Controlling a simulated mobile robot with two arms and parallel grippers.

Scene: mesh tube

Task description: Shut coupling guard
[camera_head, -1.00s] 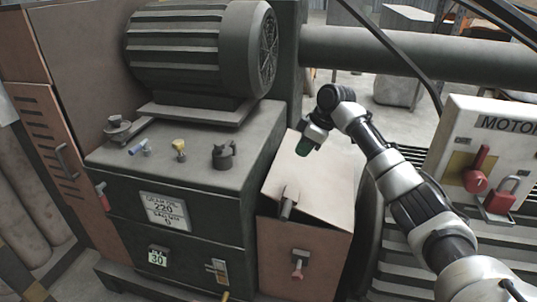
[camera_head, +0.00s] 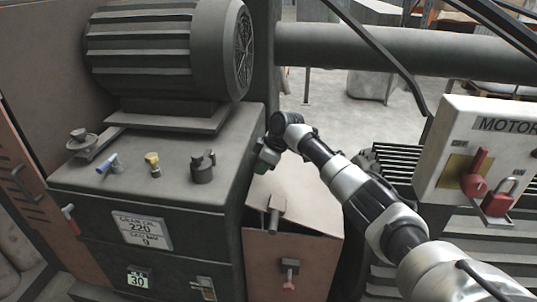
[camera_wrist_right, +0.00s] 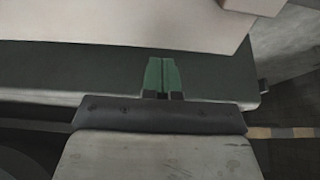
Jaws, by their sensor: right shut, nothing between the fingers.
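The coupling guard appears to be the box with a cream lid (camera_head: 308,190) and a reddish-brown front (camera_head: 290,262), right of the dark gearbox in the head view. Its lid sits tilted, with a dark gap between lid and front. A grey latch or handle (camera_head: 274,214) is on the lid's front edge. My right gripper (camera_head: 263,160) is shut and empty at the lid's far left corner, beside the gearbox edge. In the right wrist view its green fingertips (camera_wrist_right: 161,74) lie just below a pale panel (camera_wrist_right: 130,22), probably the lid; contact is unclear. My left gripper is out of view.
The gearbox (camera_head: 150,180) carries a ribbed motor (camera_head: 165,50) and small fittings on top. A white MOTOR switch box (camera_head: 490,140) with a red handle and padlock stands at right. A thick pipe (camera_head: 350,50) runs behind my arm.

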